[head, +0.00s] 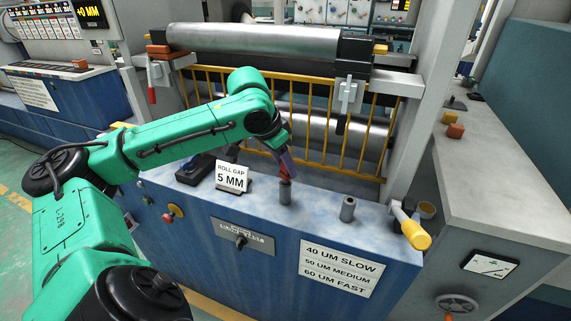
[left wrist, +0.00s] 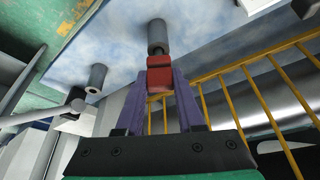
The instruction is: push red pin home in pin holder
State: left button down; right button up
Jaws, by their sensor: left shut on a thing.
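My left gripper (head: 286,164) is above the near metal pin holder (head: 285,193) on the blue machine's top, with its fingers pointing down. In the left wrist view its purple fingers are shut on the block-shaped head of the red pin (left wrist: 160,76). The pin's dark shank lines up with the mouth of the grey cylindrical holder (left wrist: 157,35) and seems to meet it. How deep the shank sits is hidden. A second grey holder (head: 348,209) stands to the right; it also shows in the left wrist view (left wrist: 97,80). My right gripper is not in view.
A yellow barred guard (head: 335,145) and steel rollers (head: 250,40) stand just behind the gripper. A "ROLL GAP 5 MM" sign (head: 231,177) is left of the holder. A yellow-ended handle (head: 415,235) sticks out at the right.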

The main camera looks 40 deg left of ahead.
pick_arm(q)
jog(key=shift+f+b, duration=0.65)
jog(key=shift+f, duration=0.15)
jog(key=shift+c, duration=2.2)
grip_release()
jog(key=shift+r, duration=0.1)
jog(key=p+v, duration=0.2)
jog(key=v, duration=1.2)
jog(key=shift+r, duration=0.25)
